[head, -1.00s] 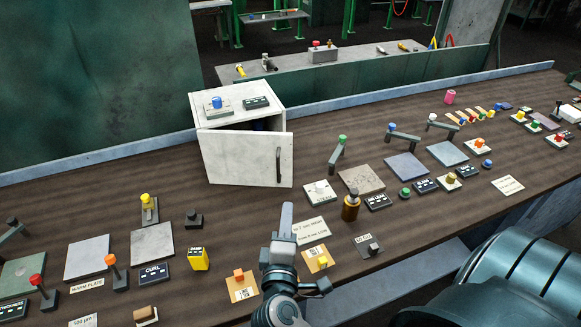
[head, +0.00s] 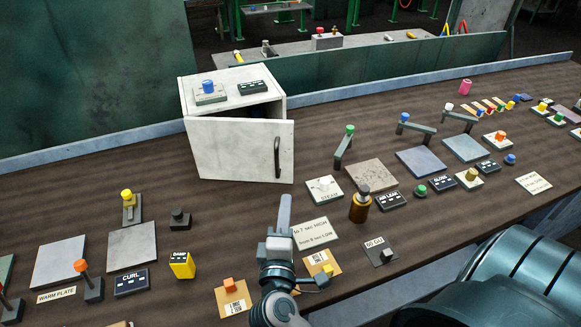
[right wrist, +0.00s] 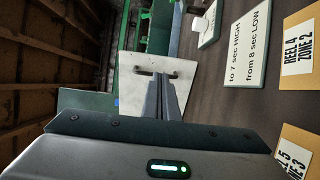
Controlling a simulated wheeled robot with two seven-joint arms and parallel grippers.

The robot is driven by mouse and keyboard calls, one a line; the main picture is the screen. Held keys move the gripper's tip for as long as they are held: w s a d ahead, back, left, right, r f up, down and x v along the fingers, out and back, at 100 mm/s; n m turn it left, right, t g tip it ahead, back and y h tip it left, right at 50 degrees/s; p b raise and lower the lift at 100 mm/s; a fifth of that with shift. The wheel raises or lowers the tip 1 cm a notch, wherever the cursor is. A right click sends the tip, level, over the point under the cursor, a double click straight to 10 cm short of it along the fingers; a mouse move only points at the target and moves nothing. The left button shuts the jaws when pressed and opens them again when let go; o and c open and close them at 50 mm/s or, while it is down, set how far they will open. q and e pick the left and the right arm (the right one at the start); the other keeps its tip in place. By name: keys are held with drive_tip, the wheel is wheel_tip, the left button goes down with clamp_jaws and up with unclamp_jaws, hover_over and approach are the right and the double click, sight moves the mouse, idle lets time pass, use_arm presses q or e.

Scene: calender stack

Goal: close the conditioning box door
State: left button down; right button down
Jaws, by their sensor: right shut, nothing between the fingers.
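The conditioning box (head: 240,95) is a white cabinet standing on the bench at the back, left of centre. Its white door (head: 235,148) faces me and carries a dark vertical handle (head: 277,157) near its right edge. The door stands ajar, with a dark gap showing along its top and right. My right gripper (head: 285,205) is shut and empty, in front of and below the door, apart from it. In the right wrist view the shut fingers (right wrist: 161,97) point toward the door (right wrist: 140,95), overlapping it in the picture. My left gripper is not in view.
A blue-knobbed plate (head: 209,92) and a dark label block sit on top of the box. A brown bottle (head: 360,205) and a lever with a green knob (head: 345,145) stand to the right. A yellow block (head: 182,265) stands left of my gripper. Bare bench lies before the door.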

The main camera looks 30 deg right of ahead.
drive_tip(key=shift+s+a+r, duration=0.1)
drive_tip(key=shift+s+r, duration=0.05)
drive_tip(key=p, duration=0.6)
approach(291, 157)
drive_tip(key=x, duration=0.5)
drive_tip(key=shift+r, duration=0.25)
drive_tip(key=shift+w+d+f, duration=0.15)
drive_tip(key=shift+w+d, duration=0.3)
drive_tip(key=shift+w, duration=0.15)
drive_tip(key=shift+d, duration=0.1)
